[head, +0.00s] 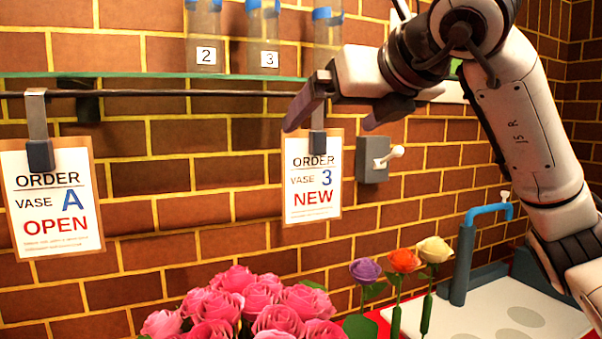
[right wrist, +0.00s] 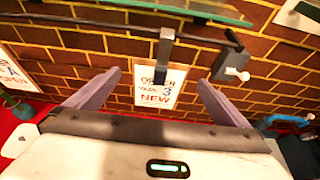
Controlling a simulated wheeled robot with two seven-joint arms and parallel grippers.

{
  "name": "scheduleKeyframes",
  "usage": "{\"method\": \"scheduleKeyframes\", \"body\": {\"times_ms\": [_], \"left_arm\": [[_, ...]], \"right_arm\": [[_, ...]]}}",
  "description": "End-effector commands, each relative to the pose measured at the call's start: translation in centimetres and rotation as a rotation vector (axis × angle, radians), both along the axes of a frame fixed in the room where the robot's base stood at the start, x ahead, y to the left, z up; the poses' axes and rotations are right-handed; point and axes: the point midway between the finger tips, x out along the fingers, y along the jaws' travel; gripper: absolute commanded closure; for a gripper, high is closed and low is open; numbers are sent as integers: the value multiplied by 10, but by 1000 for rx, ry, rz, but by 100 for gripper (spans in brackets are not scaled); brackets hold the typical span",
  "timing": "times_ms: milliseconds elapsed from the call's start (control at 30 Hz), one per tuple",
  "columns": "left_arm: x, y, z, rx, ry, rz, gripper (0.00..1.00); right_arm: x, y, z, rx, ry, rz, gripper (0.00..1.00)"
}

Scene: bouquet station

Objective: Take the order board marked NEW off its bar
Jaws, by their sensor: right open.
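The order board marked NEW (head: 313,178), with VASE 3 on it, hangs by a metal clip from the dark bar (head: 170,92) on the brick wall. It also shows in the right wrist view (right wrist: 155,97), below its grey clip (right wrist: 165,50). My right gripper (head: 335,115) is open in front of the board's top and clip, with nothing between its fingers. In the right wrist view its fingers (right wrist: 150,92) stand to either side of the board, apart from it. A finger hides part of the clip in the head view. My left gripper is not in view.
An OPEN order board (head: 52,198) hangs farther left on the bar. A green-edged shelf (head: 130,75) with vases (head: 262,35) is above. A switch box (head: 372,160) is right of the NEW board. Pink roses (head: 245,305) and single flowers (head: 404,262) stand below.

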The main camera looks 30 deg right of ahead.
Motion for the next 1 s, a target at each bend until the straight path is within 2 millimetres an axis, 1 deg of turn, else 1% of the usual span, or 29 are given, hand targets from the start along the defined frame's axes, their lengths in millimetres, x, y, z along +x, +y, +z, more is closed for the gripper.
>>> {"method": "scheduleKeyframes", "body": {"times_ms": [100,200,300,433,600,700,800,1000], "left_arm": [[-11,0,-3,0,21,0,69],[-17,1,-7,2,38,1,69],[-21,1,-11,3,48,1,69],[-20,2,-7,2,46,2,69],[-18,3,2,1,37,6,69],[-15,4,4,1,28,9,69],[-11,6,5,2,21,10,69],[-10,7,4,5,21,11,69]], "right_arm": [[18,-1,-8,1,5,0,0],[31,-2,-13,1,6,1,0],[38,-2,-16,0,2,1,0],[48,-3,-19,0,4,2,0],[73,-6,-27,1,7,1,0],[84,-7,-32,1,4,1,0],[88,-7,-35,0,3,2,0],[89,-7,-35,0,2,2,0]]}}
